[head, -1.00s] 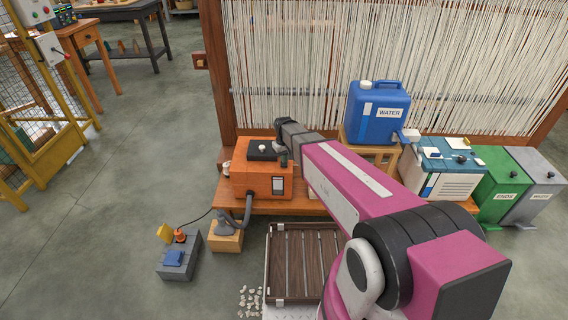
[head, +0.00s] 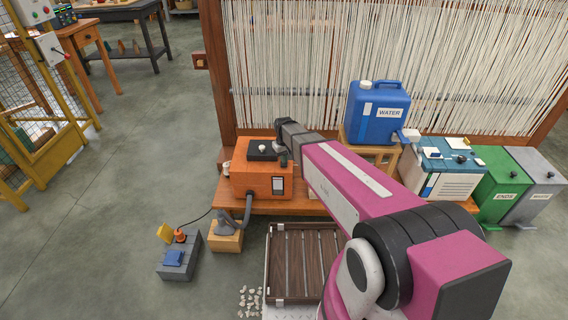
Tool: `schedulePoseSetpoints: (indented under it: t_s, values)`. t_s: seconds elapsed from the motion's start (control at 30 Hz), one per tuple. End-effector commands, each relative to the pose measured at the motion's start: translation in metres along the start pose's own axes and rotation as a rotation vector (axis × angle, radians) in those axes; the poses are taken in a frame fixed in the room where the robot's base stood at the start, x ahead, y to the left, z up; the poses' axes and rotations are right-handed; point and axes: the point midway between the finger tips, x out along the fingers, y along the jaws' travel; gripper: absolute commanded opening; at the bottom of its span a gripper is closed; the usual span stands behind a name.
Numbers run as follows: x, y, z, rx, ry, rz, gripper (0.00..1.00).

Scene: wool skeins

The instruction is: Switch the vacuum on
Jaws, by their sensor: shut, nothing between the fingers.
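The vacuum appears to be the orange box (head: 251,181) with a black top plate (head: 266,155), standing on the low wooden shelf in the head view. A small white knob (head: 262,147) sits on its top plate. A grey hose (head: 247,212) runs from its front down to a grey nozzle on a wooden block. My gripper (head: 283,158) points down at the right edge of the box's top, to the right of the white knob. It is small and partly hidden by my wrist; it looks shut and empty. I cannot tell whether it touches the box.
A grey box (head: 178,262) with yellow, orange and blue parts stands on the floor, with a cable. A slatted dark tray (head: 303,262) lies below my arm. A blue water can (head: 377,112) and bins (head: 500,190) stand right. The loom (head: 300,60) rises behind.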

Motion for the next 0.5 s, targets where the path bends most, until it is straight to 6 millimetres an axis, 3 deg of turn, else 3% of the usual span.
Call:
schedulePoseSetpoints:
  t_s: [0.5]
  values:
    - [0.0070, 0.0000, -0.0002, 0.000, 0.000, 0.000, 0.00]
